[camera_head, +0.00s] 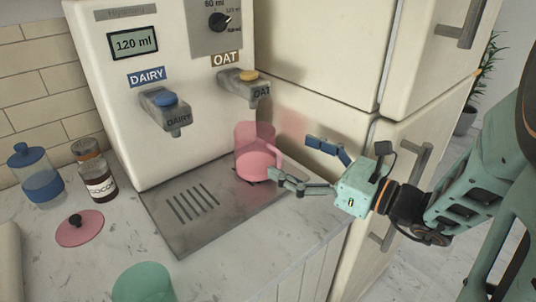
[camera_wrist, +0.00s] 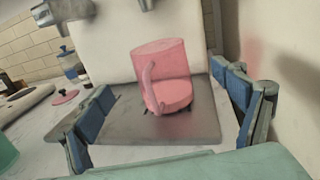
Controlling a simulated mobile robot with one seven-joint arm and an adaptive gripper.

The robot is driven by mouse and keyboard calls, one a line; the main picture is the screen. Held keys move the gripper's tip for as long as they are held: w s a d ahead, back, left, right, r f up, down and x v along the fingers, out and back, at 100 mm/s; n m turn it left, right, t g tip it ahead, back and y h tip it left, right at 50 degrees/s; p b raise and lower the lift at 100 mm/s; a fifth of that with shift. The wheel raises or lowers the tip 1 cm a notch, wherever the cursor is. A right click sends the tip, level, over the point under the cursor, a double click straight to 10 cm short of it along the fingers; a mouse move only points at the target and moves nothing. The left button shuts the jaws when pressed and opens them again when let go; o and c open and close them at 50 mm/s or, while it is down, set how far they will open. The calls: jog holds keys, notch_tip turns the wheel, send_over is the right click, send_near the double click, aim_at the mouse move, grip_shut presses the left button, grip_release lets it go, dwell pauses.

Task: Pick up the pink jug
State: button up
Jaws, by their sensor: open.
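The pink jug (camera_head: 254,150) is see-through with a pink filling low inside and a handle on its side. It stands upright on the metal drip tray (camera_head: 183,239) of the milk dispenser, below the OAT spout (camera_head: 243,85). In the wrist view the jug (camera_wrist: 166,78) is ahead, its handle facing my gripper. My gripper (camera_head: 296,164) is open, to the right of the jug. In the wrist view its blue-padded fingers (camera_wrist: 165,108) are spread on either side of the jug, with nothing held. In the head view the lower finger is close to the handle; contact cannot be told.
A blue jar (camera_head: 36,175), a cocoa bottle (camera_head: 96,173) and a pink lid (camera_head: 79,228) are at left on the counter. A green cup (camera_head: 142,284) is at the front. The DAIRY spout (camera_head: 166,113) overhangs the tray. A cream fridge (camera_head: 395,125) stands behind my gripper.

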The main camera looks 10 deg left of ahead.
send_near(241, 131)
jog(key=x, duration=0.5)
jog(key=shift+a+f+b, duration=0.15)
jog(key=shift+b, duration=0.2)
jog(key=shift+s, duration=0.1)
jog(key=shift+c, duration=0.4)
jog(key=c, duration=1.5)
jog(key=shift+c, duration=1.3)
jog(key=shift+r, duration=0.2)
